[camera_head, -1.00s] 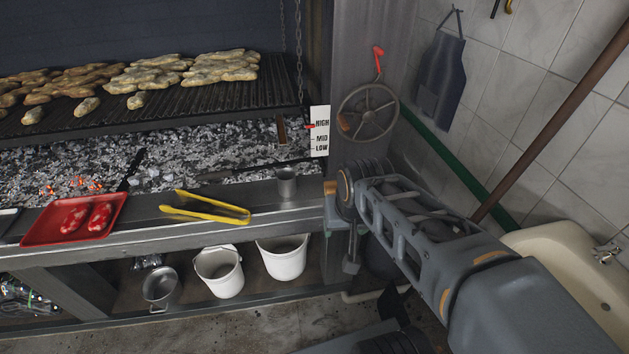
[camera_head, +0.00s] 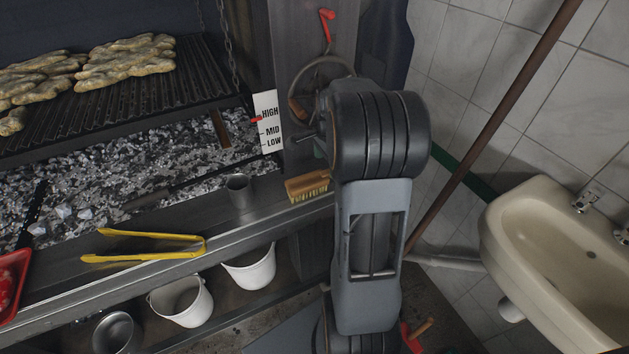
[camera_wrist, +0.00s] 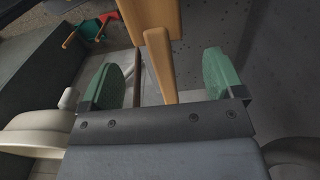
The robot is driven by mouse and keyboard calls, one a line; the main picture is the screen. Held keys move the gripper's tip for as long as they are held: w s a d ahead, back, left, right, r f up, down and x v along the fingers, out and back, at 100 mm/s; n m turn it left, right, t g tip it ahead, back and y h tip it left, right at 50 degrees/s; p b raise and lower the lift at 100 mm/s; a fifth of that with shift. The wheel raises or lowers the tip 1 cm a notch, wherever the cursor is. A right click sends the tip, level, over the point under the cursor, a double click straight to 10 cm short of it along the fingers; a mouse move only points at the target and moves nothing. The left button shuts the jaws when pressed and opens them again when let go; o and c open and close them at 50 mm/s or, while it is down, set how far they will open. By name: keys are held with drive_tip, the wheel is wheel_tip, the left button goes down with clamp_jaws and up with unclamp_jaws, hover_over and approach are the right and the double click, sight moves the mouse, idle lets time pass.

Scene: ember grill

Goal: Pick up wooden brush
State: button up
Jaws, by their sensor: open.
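The wooden brush (camera_head: 307,185) lies on the front ledge of the grill, right of the metal cup, with its pale bristles facing down. Its right end is close to my arm in the head view. My gripper (camera_wrist: 160,62) shows in the wrist view with its two green fingers wide apart. A light wooden piece (camera_wrist: 158,62), broad at the top and tapering downward, appears between the fingers; I cannot tell for sure that it is the brush, or how far off it is.
A metal cup (camera_head: 239,191) and yellow tongs (camera_head: 150,256) are on the ledge to the left. A handwheel (camera_head: 322,75) is on the post behind my arm. A white sink (camera_head: 545,235) and a leaning brown pole (camera_head: 490,125) are to the right. White buckets (camera_head: 182,303) stand below.

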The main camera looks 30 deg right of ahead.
sight(327, 171)
wheel_tip(327, 171, down, 5)
drive_tip(key=shift+a+r, duration=0.1)
drive_tip(key=shift+a, duration=0.05)
drive_tip(key=c, duration=1.1)
drive_tip(key=shift+r, duration=0.1)
drive_tip(key=shift+r, duration=0.6)
wheel_tip(327, 171, up, 2)
drive_tip(key=shift+s+a+r, duration=0.1)
drive_tip(key=shift+r, duration=0.05)
drive_tip(key=s+a+r, duration=0.5)
drive_tip(key=s+r, duration=0.1)
drive_tip(key=s, duration=0.1)
drive_tip(key=s+a+r, duration=0.3)
drive_tip(key=shift+s+a+r+b, duration=0.2)
drive_tip(key=shift+s+a+b, duration=0.1)
drive_tip(key=shift+s+b, duration=0.1)
